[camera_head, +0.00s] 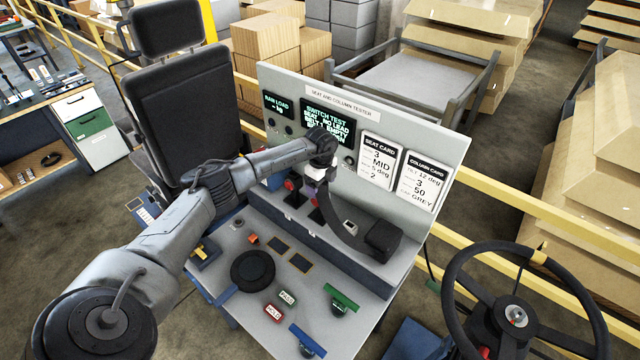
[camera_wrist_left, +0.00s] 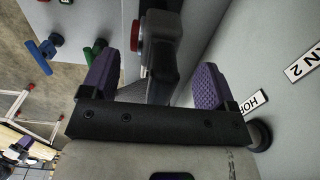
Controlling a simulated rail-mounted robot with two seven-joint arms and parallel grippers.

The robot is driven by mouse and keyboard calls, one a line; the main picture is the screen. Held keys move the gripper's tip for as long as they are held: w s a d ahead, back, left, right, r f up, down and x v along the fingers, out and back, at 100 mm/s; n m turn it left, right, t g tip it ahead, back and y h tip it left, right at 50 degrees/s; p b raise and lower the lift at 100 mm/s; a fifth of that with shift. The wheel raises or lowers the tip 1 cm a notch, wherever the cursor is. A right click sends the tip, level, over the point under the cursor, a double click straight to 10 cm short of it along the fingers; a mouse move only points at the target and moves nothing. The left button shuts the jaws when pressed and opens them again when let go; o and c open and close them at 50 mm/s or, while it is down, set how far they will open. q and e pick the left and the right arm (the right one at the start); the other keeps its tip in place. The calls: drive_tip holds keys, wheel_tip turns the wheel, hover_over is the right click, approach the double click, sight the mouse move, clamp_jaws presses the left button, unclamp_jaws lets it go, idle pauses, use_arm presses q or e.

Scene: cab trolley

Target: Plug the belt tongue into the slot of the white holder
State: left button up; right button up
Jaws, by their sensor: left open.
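My left gripper (camera_head: 318,176) is over the middle of the trolley, in front of the upright panel. In the wrist view its purple pads are apart (camera_wrist_left: 154,72). A dark stalk or strap (camera_wrist_left: 163,85) shows between them, with a grey block with a red part (camera_wrist_left: 160,28) beyond; I see no grip on it. In the head view a dark belt (camera_head: 337,217) curves from below the gripper to a black box (camera_head: 384,240). A small pale piece (camera_head: 350,228) beside the belt may be the tongue. I cannot clearly identify the white holder; the arm and gripper hide part of that area.
The tester panel (camera_head: 448,165) stands upright behind the gripper. A seat (camera_head: 185,100) is at left, a steering wheel (camera_head: 520,310) at right.

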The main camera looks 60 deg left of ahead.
use_arm(q)
drive_tip(key=shift+c, duration=0.4)
clamp_jaws()
idle(0.5)
drive_tip(key=shift+r, duration=0.2)
drive_tip(key=shift+r+p, duration=2.75)
drive_tip(key=shift+r, duration=0.1)
drive_tip(key=shift+f, duration=0.1)
